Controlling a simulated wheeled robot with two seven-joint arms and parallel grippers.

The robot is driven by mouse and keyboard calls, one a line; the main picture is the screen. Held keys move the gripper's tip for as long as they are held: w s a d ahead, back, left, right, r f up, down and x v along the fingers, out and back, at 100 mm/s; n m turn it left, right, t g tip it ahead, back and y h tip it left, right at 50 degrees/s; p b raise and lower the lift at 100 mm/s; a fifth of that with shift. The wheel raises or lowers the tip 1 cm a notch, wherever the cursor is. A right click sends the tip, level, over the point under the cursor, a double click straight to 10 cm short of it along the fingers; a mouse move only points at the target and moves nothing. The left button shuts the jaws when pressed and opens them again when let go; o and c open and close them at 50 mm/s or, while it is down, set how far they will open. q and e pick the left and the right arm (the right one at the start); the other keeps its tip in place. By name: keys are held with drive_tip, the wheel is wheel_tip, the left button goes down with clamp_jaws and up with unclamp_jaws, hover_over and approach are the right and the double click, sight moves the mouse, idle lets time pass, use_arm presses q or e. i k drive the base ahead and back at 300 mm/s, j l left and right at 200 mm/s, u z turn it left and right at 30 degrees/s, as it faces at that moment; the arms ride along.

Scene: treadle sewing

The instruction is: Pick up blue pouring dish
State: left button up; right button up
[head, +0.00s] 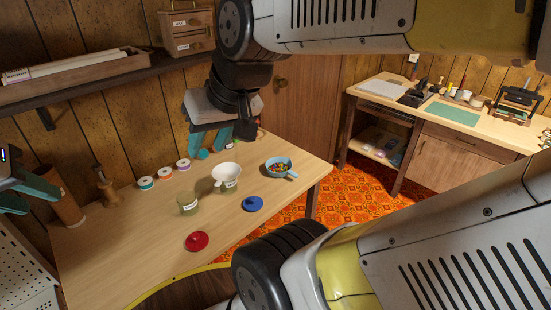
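The blue pouring dish (291,175) stands on the light wooden table (120,240), right of centre, with small multicoloured pieces inside. My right gripper (210,146) has teal fingers pointing down, spread apart with nothing seen between them. It is above the back of the table, left of the dish and apart from it. My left gripper (26,198) is at the left picture edge, partly cut off. Its teal fingers look spread, and it is far from the dish.
A white funnel-like bowl (226,172) sits on a jar beside the dish. Another jar (188,204), a blue lid (253,204), a red lid (197,241) and several thread spools (165,174) are on the table. A shelf (100,80) is above. A second bench (470,135) stands at right.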

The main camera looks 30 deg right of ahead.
sight(287, 161)
drive_tip(key=z, duration=1.25)
